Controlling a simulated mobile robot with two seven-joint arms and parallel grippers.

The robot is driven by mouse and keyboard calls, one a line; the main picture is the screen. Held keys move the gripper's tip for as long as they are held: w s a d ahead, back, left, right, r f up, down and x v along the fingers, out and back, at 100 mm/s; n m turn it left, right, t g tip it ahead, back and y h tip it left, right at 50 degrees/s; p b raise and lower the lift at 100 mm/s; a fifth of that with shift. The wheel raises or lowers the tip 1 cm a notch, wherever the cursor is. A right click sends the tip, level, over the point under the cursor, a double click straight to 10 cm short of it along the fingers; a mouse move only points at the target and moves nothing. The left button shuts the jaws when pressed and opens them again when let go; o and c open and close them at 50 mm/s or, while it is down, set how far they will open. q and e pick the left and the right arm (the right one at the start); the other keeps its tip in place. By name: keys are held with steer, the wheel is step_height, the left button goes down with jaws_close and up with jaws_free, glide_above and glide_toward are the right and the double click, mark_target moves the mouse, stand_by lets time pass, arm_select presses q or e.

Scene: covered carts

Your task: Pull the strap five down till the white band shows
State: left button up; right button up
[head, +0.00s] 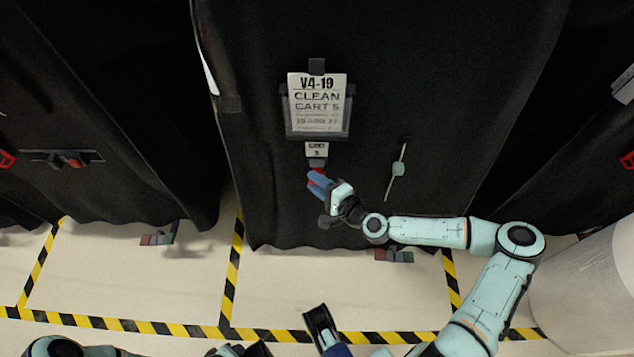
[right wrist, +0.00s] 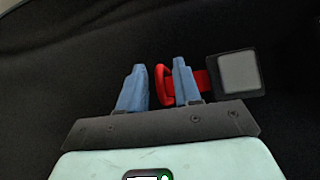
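The covered cart in the middle of the head view carries a sign (head: 318,100) reading V4-19 CLEAN CART 5. A small tag (head: 317,150) numbered 5 hangs below it, with a red strap end under the tag. My right gripper (head: 319,184) is at that strap, its blue fingers apart. In the right wrist view, the strap's red loop (right wrist: 164,85) shows between the fingers, near the right one, which partly hides it. The strap joins a dark block with a grey face (right wrist: 238,73). I see no white band. My left arm shows partly at the bottom; its gripper's state is unclear.
A pale rod with a teal bead (head: 398,168) hangs on the black cover (head: 440,90), right of the strap. Other covered carts stand on both sides. Yellow-black tape (head: 180,329) marks the floor. A whitish cylinder (head: 590,285) stands at the right edge.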

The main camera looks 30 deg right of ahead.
jaws_close()
arm_select(q)
step_height(320, 180, down, 7)
steer(key=a+b, duration=0.2)
steer(key=b, duration=0.3)
steer(key=shift+s+a+n+y, duration=0.25)
steer(key=shift+a+n+y, duration=0.05)
steer(key=shift+a+y, duration=0.1)
arm_select(e)
step_height(320, 180, down, 11)
jaws_free()
steer(key=shift+r, duration=0.1)
arm_select(q)
steer(key=shift+r, duration=0.1)
arm_select(e)
steer(key=shift+s, duration=0.1)
arm_select(q)
steer(key=w+r+t+p, duration=0.1)
steer(key=w+r+p, duration=0.1)
steer(key=w+r, duration=0.2)
steer(key=shift+w+d, duration=0.25)
steer(key=shift+d, duration=0.1)
arm_select(e)
steer(key=v, duration=1.3)
